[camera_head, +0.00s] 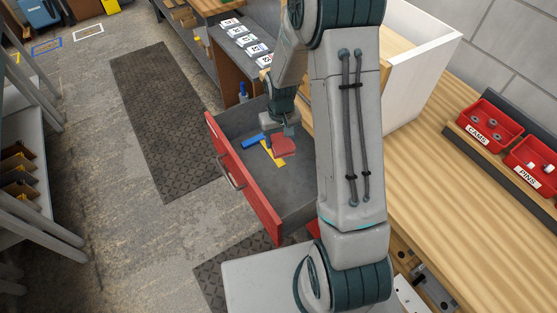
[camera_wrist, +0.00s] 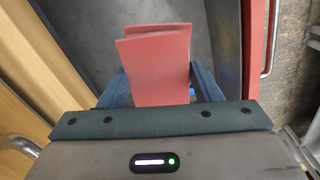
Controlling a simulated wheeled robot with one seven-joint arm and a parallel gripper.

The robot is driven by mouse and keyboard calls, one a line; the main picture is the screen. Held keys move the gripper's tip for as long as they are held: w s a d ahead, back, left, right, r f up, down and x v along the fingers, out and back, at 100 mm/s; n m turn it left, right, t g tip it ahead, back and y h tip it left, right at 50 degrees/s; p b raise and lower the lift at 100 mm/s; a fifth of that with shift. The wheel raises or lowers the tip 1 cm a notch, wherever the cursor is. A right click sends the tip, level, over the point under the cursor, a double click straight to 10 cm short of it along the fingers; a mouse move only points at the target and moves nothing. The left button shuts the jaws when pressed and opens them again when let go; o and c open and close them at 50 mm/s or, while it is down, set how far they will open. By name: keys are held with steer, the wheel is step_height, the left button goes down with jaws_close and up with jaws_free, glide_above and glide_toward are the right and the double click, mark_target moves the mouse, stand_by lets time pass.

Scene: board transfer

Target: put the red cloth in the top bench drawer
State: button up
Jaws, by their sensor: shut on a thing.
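The top bench drawer (camera_head: 243,190) is pulled open, with a red front and a grey inside. A blue thing (camera_head: 254,140) and a yellow thing (camera_head: 272,155) show in the drawer. My gripper (camera_head: 289,131) is over the open drawer and shut on the red cloth (camera_head: 284,145). In the wrist view the folded red cloth (camera_wrist: 158,70) hangs between the two fingers, with the grey drawer floor beyond it. I cannot tell whether the cloth touches the drawer floor. My arm hides the drawer's right part.
The wooden bench top (camera_head: 440,150) is at the right, with a red CAMS bin (camera_head: 489,122) and a red PINS bin (camera_head: 534,160) on it. A white-walled box (camera_head: 425,70) stands near my arm. A dark mat (camera_head: 165,115) lies on the floor left of the drawer.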

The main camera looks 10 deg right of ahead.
step_height(320, 180, down, 11)
steer(key=n+b, duration=1.5)
steer(key=b, duration=0.4)
steer(key=n+b, duration=0.6)
glide_toward(284, 184)
step_height(284, 184, down, 6)
steer(key=shift+f, duration=0.15)
steer(key=shift+f, duration=0.15)
steer(key=o, duration=0.9)
steer(key=shift+o, duration=0.2)
